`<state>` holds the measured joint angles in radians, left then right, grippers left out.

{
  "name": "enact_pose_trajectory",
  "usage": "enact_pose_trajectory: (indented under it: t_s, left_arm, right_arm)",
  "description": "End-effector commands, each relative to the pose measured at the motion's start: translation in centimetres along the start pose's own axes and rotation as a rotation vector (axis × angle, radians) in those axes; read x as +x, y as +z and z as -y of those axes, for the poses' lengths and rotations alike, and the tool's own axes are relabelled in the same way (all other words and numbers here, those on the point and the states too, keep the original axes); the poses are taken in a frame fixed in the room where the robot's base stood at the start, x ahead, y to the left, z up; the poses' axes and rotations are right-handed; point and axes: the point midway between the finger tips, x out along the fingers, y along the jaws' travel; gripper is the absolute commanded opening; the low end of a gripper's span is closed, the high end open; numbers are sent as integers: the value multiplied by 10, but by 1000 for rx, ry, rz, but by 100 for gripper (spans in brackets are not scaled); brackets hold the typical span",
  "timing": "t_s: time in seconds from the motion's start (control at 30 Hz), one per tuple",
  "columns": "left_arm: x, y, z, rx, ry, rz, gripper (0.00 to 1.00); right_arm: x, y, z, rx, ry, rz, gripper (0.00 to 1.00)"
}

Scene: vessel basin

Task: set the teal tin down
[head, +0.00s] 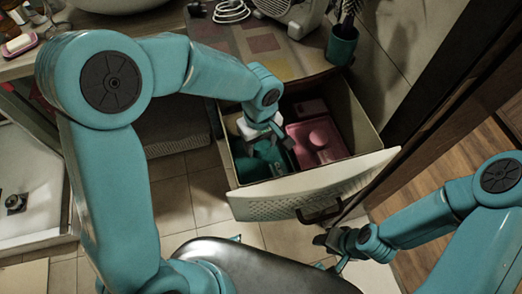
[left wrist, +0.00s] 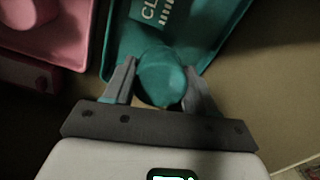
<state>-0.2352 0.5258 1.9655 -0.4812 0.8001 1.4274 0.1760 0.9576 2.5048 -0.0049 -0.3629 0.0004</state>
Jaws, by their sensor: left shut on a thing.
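The teal tin (head: 262,163) is inside the open drawer, in its left part. In the left wrist view the tin (left wrist: 205,28) shows a pale label with letters beginning "CL" and a rounded teal knob. My left gripper (head: 274,142) reaches down into the drawer. Its two fingers (left wrist: 160,88) are shut on either side of the knob. The tin's underside is hidden, so I cannot tell whether it rests on the drawer floor. My right gripper (head: 335,243) is outside, near the drawer front's handle; its finger gap is unclear.
A pink tin (head: 318,138) lies in the drawer, right of the teal one. The drawer (head: 310,184) has a pale front with a dark handle (head: 320,212). Above it, a counter (head: 240,42) bears a coiled white cable (head: 231,11) and a teal cup (head: 341,45).

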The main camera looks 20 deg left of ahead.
Motion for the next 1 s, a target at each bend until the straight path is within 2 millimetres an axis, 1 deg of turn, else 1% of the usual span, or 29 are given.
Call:
enact_pose_trajectory:
  t_s: [0.07,0.2,0.3,0.4,0.57,0.73,0.77,0.8,0.83,1.0]
  left_arm:
    - [8,0,0,1,-1,1,26]
    - [31,1,-1,1,-4,2,26]
    - [43,1,-2,1,-2,1,26]
    - [46,1,-3,1,1,0,26]
    - [45,1,-3,1,1,0,26]
    - [50,0,-3,1,1,0,26]
    - [49,1,-3,1,1,0,59]
    - [48,1,-3,1,1,0,72]
    - [48,1,-3,1,1,0,81]
    - [48,1,-3,1,1,0,81]
  right_arm:
    - [1,0,0,0,0,0,43]
    - [3,0,-1,0,0,0,43]
    - [3,0,-1,0,0,0,43]
    - [3,0,-1,0,0,0,43]
    - [3,0,-1,0,0,0,43]
    - [8,0,-3,0,0,0,43]
    - [8,0,-3,0,0,0,43]
    - [7,0,-2,0,0,0,43]
    - [7,0,-2,0,0,0,43]
    - [7,0,-2,0,0,0,43]
